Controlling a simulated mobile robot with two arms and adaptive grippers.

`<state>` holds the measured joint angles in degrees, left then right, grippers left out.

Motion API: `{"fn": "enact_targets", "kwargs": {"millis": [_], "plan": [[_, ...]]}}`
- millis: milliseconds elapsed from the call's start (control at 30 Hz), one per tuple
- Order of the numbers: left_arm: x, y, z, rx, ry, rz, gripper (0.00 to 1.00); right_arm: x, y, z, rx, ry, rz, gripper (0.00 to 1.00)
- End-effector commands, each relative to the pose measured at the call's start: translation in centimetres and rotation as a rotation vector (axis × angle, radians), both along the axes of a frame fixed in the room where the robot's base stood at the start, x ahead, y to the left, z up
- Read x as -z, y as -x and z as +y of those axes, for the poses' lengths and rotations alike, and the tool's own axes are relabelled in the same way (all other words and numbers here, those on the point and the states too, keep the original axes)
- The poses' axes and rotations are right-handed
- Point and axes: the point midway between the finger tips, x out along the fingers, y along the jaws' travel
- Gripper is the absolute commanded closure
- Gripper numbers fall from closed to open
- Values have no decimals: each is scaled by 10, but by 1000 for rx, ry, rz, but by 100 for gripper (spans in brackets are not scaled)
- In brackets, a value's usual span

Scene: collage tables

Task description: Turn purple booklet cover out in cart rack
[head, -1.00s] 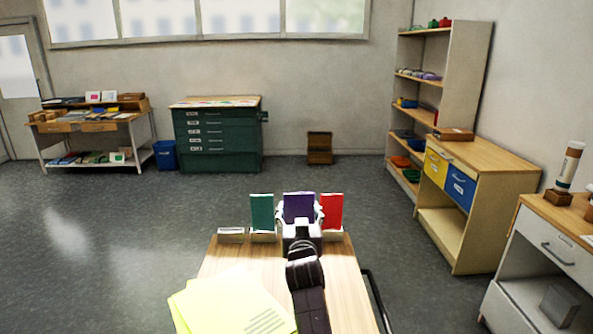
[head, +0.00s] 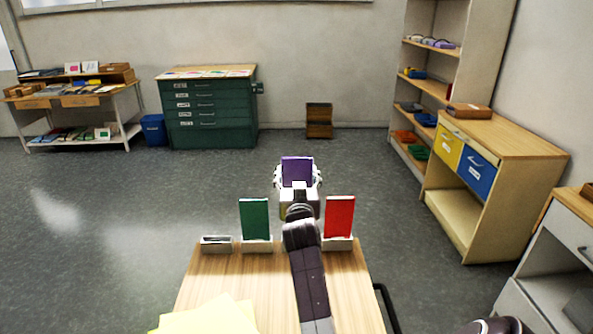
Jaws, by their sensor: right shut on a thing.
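The purple booklet (head: 297,168) is upright in my right gripper (head: 298,180), with a plain purple face toward me. The gripper is shut on it, one finger at each side, and appears above and beyond the far edge of the cart top (head: 220,290). A green booklet (head: 255,218) and a red booklet (head: 340,216) stand in pale rack holders at that edge. An empty-looking holder (head: 216,245) is at the left. My right arm hides the space between green and red. My left gripper is out of view.
Yellow sheets (head: 208,318) lie at the cart's near left. A low wooden cabinet (head: 490,185) with yellow and blue drawers stands at the right. A green drawer chest (head: 208,112) is at the back wall. The floor beyond the cart is open.

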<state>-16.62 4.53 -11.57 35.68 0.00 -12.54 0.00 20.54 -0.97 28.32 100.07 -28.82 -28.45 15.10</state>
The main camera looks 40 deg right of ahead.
Motion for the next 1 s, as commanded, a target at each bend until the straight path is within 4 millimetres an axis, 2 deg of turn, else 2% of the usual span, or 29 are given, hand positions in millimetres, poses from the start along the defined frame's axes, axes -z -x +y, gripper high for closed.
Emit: {"fn": "enact_targets", "kwargs": {"millis": [33, 100, 233, 367, 633, 1000], "plan": [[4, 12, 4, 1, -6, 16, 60, 3, 0, 0, 0, 1, -1, 80], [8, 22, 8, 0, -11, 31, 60, 7, 0, 0, 0, 1, -1, 80], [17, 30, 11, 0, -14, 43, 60, 17, 0, 0, 0, 1, 0, 80], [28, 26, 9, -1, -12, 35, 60, 29, 0, 0, 0, 1, 0, 80], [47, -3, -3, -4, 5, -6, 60, 53, 0, 0, -1, 1, -1, 80], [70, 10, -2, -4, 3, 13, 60, 77, 0, 0, 0, 1, 0, 80]]}}
